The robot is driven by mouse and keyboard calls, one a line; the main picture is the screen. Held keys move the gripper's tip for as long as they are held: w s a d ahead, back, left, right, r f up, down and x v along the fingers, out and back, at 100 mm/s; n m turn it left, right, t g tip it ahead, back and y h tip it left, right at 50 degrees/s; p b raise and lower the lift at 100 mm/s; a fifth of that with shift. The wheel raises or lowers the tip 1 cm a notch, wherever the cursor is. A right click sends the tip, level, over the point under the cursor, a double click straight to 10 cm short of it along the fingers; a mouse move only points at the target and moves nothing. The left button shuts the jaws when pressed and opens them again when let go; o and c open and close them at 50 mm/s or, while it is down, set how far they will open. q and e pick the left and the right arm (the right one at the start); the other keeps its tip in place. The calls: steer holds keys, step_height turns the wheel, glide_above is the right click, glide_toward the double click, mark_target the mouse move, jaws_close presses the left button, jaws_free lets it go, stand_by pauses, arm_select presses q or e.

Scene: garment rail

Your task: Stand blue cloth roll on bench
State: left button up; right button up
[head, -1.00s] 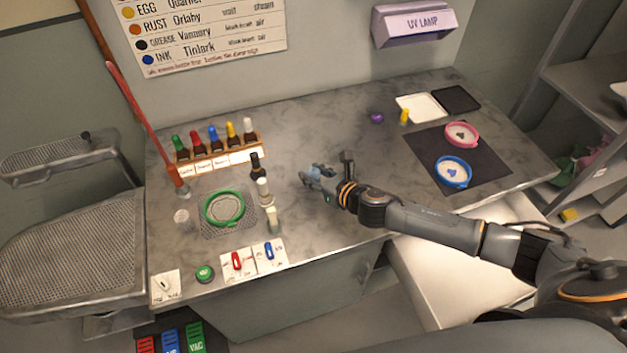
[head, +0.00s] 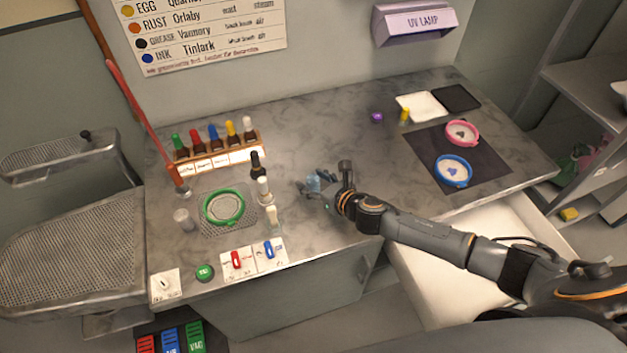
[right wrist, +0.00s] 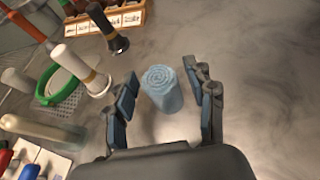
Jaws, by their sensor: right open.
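The blue cloth roll (right wrist: 162,91) stands upright between the two fingers of my right gripper (right wrist: 166,78) in the right wrist view, its spiral end facing the camera. The fingers are spread, with a gap visible on the roll's right side and a smaller one on its left. In the head view the roll (head: 314,183) is small and partly hidden by the right gripper (head: 316,186). It is over the middle of the grey marbled bench (head: 330,130). Whether its base rests fully on the bench is hard to see. My left gripper is not in view.
A green hoop (head: 222,208) lies over a mesh drain. A rack of dropper bottles (head: 215,155) stands behind. Bare bench lies behind the roll and to its right.

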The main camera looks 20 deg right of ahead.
steer(key=shift+s+r, duration=0.1)
steer(key=shift+r, duration=0.15)
steer(key=b+v, duration=0.1)
steer(key=v, duration=0.9)
steer(key=shift+s+d, duration=0.2)
steer(key=shift+s, duration=0.2)
steer(key=shift+s+d+r, duration=0.1)
steer(key=shift+s+r, duration=0.25)
steer(key=shift+s, duration=0.05)
